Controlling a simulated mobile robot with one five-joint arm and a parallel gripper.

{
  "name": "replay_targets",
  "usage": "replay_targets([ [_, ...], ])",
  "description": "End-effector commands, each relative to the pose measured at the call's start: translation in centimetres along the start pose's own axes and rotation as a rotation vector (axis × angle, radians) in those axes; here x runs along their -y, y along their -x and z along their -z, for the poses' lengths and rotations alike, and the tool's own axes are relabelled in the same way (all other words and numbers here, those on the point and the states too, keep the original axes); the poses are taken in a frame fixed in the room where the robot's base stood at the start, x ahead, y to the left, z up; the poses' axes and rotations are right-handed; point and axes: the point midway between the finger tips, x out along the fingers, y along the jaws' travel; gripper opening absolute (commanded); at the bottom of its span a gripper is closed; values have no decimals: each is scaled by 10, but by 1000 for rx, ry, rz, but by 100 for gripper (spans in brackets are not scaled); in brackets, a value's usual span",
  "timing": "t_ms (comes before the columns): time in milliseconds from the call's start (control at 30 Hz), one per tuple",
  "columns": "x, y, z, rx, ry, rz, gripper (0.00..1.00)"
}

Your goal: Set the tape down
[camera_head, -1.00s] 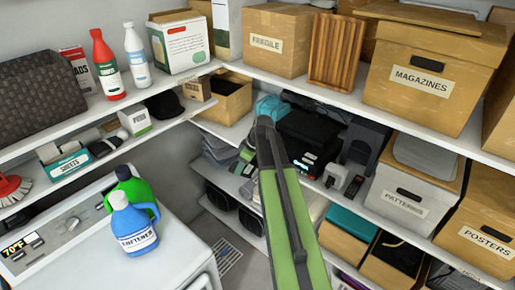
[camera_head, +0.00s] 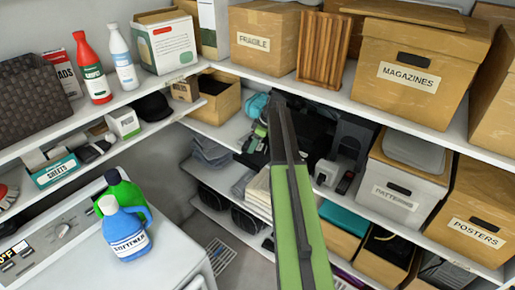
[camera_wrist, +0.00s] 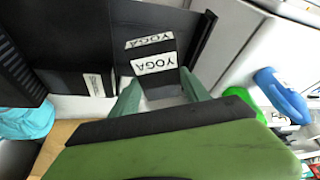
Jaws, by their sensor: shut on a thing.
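The tape (camera_wrist: 152,42) is a black cassette with white "YOGA" labels on its top and its edge. It shows upright in the middle of the wrist view. My gripper (camera_wrist: 160,92) is shut on it, with a green finger at each side of its lower end. A large black box-like object (camera_wrist: 62,45) stands behind and left of the tape; I cannot tell whether they touch. In the head view my green arm reaches to the middle shelf, and the tape and fingers cannot be made out there.
On the middle shelf are a blue item (camera_head: 255,105), a black device (camera_head: 318,125) and a grey patterns box (camera_head: 405,190). The upper shelf holds a fragile box (camera_head: 265,38) and a magazines box (camera_head: 420,70) above my arm. A blue softener jug (camera_head: 125,232) stands on the white machine at left.

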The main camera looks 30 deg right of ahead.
Motion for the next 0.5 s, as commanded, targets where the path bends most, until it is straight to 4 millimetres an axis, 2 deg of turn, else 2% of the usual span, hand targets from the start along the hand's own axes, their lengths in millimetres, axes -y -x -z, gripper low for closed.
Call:
replay_targets([
  [100, -2, 0, 0, 0, 0, 0, 0],
  [200, -15, 2, -4, 0, 0, 0, 0],
  [300, -13, -24, -15, 0, 2, 1, 0],
  [367, -13, -32, -19, 0, 2, 1, 0],
  [500, -12, -32, -18, 0, 2, 1, 0],
])
